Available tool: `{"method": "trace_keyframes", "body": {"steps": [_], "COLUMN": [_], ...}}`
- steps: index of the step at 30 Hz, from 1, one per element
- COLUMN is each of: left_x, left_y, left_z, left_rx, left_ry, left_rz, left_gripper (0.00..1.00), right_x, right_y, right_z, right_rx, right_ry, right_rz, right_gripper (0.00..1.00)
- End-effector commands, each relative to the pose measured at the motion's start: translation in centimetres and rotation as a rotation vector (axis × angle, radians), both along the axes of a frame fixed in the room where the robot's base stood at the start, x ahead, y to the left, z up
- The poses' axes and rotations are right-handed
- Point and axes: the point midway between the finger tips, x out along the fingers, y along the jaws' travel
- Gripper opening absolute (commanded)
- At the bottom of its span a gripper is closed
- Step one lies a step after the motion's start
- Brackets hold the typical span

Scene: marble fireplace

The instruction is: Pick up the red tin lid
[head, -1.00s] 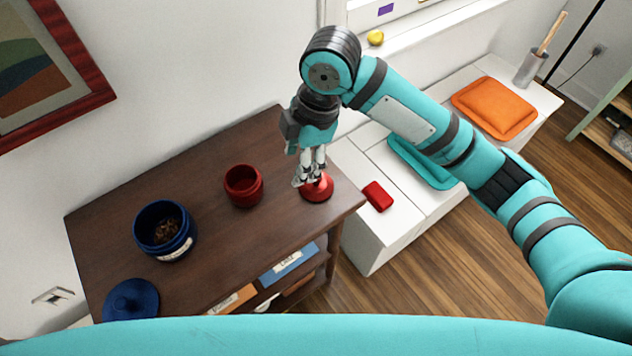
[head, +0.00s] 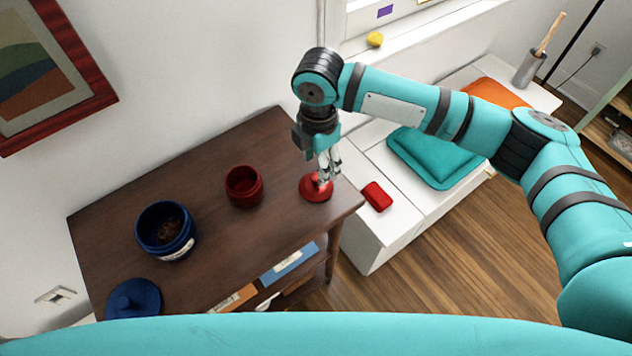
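The red tin lid (head: 313,194) lies on the dark wooden cabinet top (head: 225,235), near its right end. My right gripper (head: 325,180) points down over the lid, with its fingertips at the lid's upper middle. The fingers cover part of the lid, and I cannot tell whether they are closed on its knob or apart from it. The open red tin (head: 244,188) stands upright to the left of the lid. My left gripper is not in view.
A blue tin (head: 165,232) with brown contents and a blue lid (head: 133,299) are on the cabinet's left part. A white bench (head: 372,235) at the right holds a small red object (head: 377,196), a teal cushion (head: 440,160) and an orange cushion (head: 497,93).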

Motion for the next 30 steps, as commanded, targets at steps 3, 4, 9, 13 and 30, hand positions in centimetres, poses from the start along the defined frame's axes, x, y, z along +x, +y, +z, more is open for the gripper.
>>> {"method": "trace_keyframes", "body": {"steps": [3,4,9,13,30], "left_x": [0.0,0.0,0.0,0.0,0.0], "left_y": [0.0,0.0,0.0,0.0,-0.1], "left_z": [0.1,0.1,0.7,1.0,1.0], "left_rx": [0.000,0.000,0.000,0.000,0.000], "left_ry": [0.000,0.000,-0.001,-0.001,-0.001], "left_rz": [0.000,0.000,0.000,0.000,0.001], "left_gripper": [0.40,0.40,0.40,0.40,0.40], "right_x": [0.0,0.0,0.0,0.1,0.1], "right_y": [0.0,0.0,0.3,0.4,0.4], "right_z": [-0.7,-0.9,-2.8,-4.8,-6.0], "right_rx": [0.001,0.001,0.000,0.000,0.001], "right_ry": [0.000,0.000,0.002,0.002,-0.002], "right_rz": [0.000,0.000,-0.001,-0.001,0.000], "right_gripper": [0.51,0.51,0.51,0.51,0.25]}}
